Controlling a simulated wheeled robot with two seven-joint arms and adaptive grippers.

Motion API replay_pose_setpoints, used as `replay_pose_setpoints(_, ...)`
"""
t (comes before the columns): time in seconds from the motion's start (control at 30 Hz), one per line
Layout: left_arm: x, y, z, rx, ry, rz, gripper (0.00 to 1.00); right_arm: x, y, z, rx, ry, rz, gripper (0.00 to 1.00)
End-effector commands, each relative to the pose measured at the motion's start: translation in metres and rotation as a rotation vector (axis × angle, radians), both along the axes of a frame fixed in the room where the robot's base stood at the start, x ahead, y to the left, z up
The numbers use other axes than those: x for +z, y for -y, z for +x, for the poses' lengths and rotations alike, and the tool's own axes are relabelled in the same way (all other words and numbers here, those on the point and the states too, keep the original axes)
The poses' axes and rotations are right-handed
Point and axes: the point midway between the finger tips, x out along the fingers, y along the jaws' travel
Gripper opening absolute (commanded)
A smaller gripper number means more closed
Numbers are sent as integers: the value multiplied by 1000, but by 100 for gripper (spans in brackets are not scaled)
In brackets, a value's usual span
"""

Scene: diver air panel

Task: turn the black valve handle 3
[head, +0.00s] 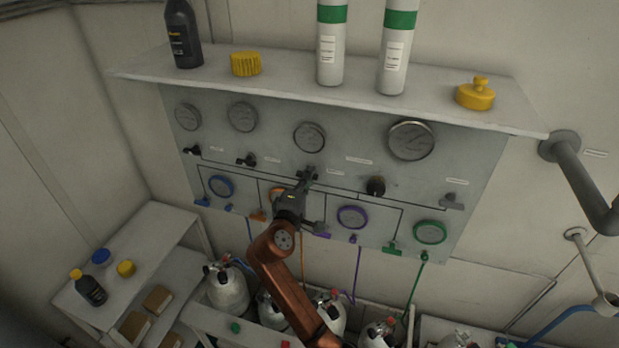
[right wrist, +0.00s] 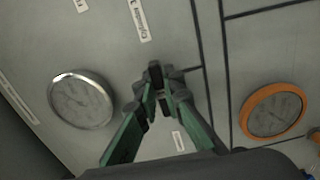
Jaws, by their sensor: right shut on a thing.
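The grey panel (head: 330,205) on the wall carries a row of valve handles under its gauges. The black valve handle (head: 311,172), third from the left, sits just below the middle gauge (head: 309,137). My right gripper (head: 304,183) reaches up to it from below and covers part of it. In the right wrist view the green fingers of my right gripper (right wrist: 163,96) close on the black handle (right wrist: 155,72); the fingertips hide much of it. My left gripper is not in view.
Other handles sit close by: two black ones (head: 192,150) (head: 246,160) to the left, a round black knob (head: 376,186) to the right. A shelf (head: 285,84) with bottles juts out above. Gas cylinders (head: 228,290) stand below. An orange-rimmed gauge (right wrist: 272,110) is near the wrist.

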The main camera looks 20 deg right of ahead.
Motion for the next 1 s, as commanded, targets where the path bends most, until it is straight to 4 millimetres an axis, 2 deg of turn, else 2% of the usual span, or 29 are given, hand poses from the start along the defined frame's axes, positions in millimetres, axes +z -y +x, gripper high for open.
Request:
replay_pose_setpoints(0.3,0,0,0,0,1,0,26,-1,0,0,-1,-1,3,0)
replay_pose_setpoints(0.33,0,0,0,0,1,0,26,-1,0,0,-1,-1,3,10)
replay_pose_setpoints(0.57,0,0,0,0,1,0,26,-1,0,0,0,0,1,26)
replay_pose_setpoints(0.87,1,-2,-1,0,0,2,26,0,0,0,0,-5,-5,26)
replay_pose_setpoints(1.0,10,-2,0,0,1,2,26,2,1,0,-1,-46,-67,26)
